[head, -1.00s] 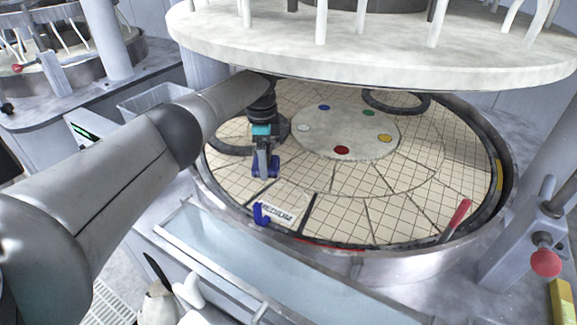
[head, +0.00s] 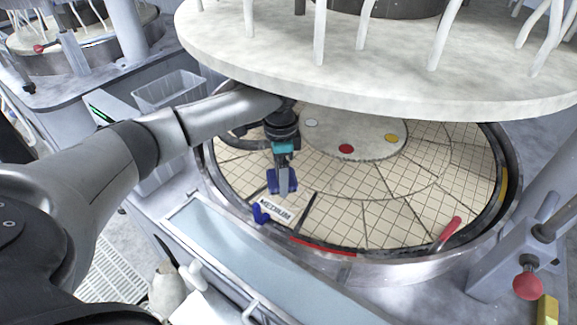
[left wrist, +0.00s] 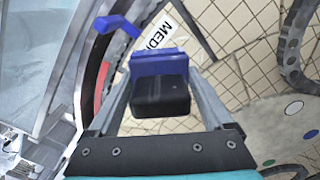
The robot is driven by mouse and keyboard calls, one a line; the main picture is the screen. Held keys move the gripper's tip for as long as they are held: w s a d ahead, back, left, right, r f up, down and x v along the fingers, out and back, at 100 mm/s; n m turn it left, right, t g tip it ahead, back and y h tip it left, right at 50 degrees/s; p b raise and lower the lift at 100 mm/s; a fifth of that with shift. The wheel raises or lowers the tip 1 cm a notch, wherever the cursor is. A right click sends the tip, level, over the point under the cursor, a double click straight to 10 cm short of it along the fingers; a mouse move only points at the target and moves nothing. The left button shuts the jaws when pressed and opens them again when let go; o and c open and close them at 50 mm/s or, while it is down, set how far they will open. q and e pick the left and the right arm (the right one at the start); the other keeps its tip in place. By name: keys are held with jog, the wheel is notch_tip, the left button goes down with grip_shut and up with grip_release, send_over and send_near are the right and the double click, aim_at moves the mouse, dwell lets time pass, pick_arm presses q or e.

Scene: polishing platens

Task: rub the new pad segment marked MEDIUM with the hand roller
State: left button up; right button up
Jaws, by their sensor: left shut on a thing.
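The pad segment marked MEDIUM (head: 275,210) lies on the round lower platen near its front rim. Its white label also shows in the left wrist view (left wrist: 161,36), partly hidden by the held tool. A blue hooked piece (head: 261,213) sits at the label's left end. My left gripper (head: 283,188) is above the pad just behind the label, shut on a blue and black tool, which looks like the hand roller (left wrist: 159,84). The tool's underside is hidden, so I cannot tell whether it touches the pad. My right gripper is not in view.
The thick upper platen (head: 400,85) hangs low over the back of the pad. A metal rim surrounds the pad, with a red handle (head: 447,233) at its right front. A water-filled trough (head: 230,245) runs along the front. A red knob (head: 528,286) stands at right.

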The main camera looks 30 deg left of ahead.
pick_arm(q)
jog(key=shift+w+d+r, duration=0.3)
jog(key=shift+w+r, duration=0.05)
jog(key=shift+r, duration=0.2)
jog(key=shift+f, duration=0.15)
jog(key=shift+s+d+f, duration=0.25)
jog(key=shift+d+f, duration=0.05)
jog(key=shift+f, duration=0.05)
notch_tip(320, 180, down, 4)
jog(key=b, duration=0.3)
jog(key=shift+s+a+b, duration=0.1)
jog(key=shift+s+b, duration=0.05)
jog(key=shift+b, duration=0.2)
jog(key=shift+s+f+b, duration=0.15)
jog(key=shift+f+b, duration=0.3)
jog(key=shift+b, duration=0.25)
jog(key=shift+f, duration=1.05)
